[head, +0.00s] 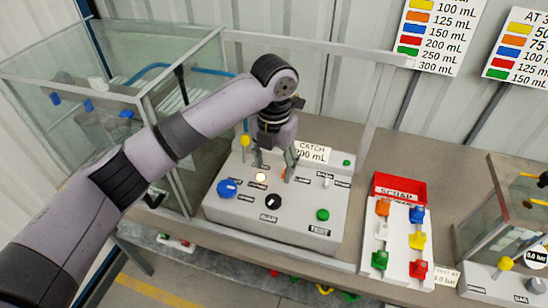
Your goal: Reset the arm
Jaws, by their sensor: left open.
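My left arm comes in from the lower left and reaches over the grey control panel (300,225). My left gripper (273,168) points down just above the back part of the panel, with its fingers apart and nothing seen between them. A lit lamp (260,177) is beside the fingers. The panel also has a blue knob (228,188), a black knob (273,201), a green button (322,214) and a yellow-topped lever (245,141). I cannot tell whether the fingers touch the panel. My right gripper is not in view.
A glass tank (125,70) stands at the back left. Right of the panel are a white rack (398,244) with several coloured pieces and a red scrap bin (399,184). Another glass unit (490,205) stands at the far right. A "CATCH" sign (312,152) stands behind the panel.

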